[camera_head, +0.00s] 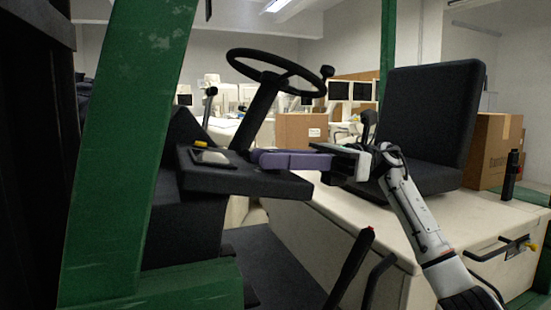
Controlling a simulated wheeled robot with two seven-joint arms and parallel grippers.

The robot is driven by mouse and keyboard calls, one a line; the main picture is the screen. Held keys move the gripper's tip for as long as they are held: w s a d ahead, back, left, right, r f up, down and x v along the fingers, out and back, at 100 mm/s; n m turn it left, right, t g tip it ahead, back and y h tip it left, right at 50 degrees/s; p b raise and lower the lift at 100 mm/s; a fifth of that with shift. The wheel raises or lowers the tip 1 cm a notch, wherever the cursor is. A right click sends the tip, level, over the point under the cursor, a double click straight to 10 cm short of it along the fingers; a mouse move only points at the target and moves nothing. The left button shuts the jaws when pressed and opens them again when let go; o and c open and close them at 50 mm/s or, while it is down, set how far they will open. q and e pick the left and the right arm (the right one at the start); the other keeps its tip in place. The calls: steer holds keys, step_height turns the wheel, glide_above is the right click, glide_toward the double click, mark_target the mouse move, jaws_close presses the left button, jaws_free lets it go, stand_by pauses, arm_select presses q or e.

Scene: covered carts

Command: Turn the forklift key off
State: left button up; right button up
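The forklift's black dash (245,182) stands left of centre, below the steering wheel (277,72). It carries a small grey panel (211,157) and a small yellow part (201,144). I cannot make out the key; the part of the dash by my fingertips is partly covered. My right gripper (256,158) comes in from the lower right, with its long purple fingers pointing left. Their tips are at the right side of the dash, by the base of the steering column. The fingers overlap from this side, so their opening is unclear. My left gripper is out of view.
A black seat (431,120) stands right of my gripper on a cream body (335,221). A green post (127,150) blocks the left. Black levers (349,266) rise in front. Cardboard boxes (493,150) stand behind the seat.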

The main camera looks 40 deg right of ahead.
steer(key=v, duration=1)
steer(key=shift+d, duration=0.15)
stand_by(0.4)
